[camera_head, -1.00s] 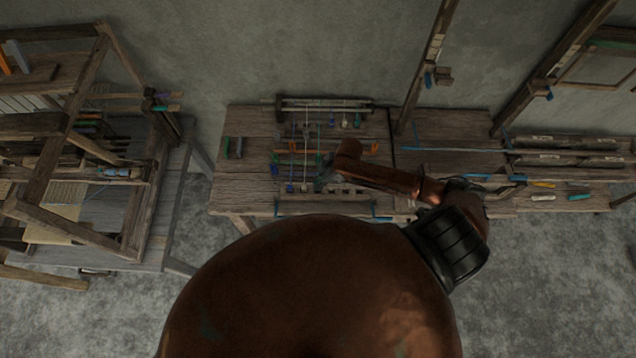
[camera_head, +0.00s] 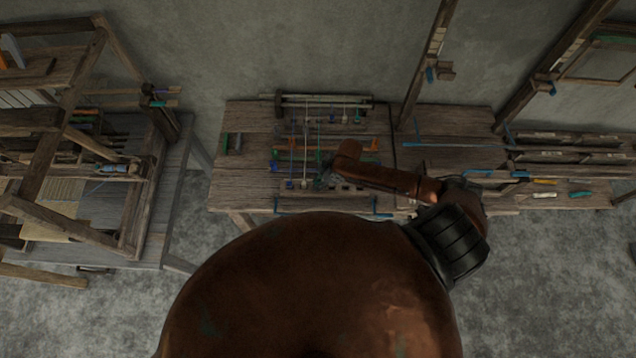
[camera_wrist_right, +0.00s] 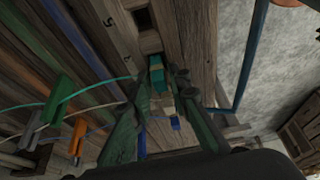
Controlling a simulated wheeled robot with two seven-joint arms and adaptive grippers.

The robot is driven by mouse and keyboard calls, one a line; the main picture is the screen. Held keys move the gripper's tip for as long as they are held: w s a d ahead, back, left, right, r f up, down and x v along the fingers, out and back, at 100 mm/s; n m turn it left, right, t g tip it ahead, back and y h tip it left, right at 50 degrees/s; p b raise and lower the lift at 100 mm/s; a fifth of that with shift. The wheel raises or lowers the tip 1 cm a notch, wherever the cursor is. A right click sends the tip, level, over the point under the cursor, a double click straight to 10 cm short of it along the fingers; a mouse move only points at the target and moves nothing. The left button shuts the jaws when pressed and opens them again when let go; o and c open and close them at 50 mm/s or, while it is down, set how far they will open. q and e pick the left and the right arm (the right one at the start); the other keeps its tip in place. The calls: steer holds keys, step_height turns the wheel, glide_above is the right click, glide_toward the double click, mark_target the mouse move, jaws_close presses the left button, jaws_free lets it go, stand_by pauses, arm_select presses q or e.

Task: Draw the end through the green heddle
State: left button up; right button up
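My right gripper (camera_wrist_right: 161,74) reaches down to the front part of the bench frame; it also shows, small and dark, in the head view (camera_head: 325,180). Its two green fingers look apart, with a small teal and tan block (camera_wrist_right: 157,72) between their tips and a gap on the right. A teal thread (camera_wrist_right: 85,87) runs in from the left to the fingertips. Whether the thread passes through the green heddle cannot be told. My left gripper is out of view.
The frame lies on a wooden bench (camera_head: 240,187). A blue bent rod (camera_wrist_right: 245,75) stands right of my fingers. A tall wooden loom (camera_head: 60,150) is at the left, and slanting posts (camera_head: 428,60) rise behind the bench. Bare floor lies in front.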

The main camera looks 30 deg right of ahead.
steer(key=shift+o, duration=1.3)
steer(key=v, duration=1.2)
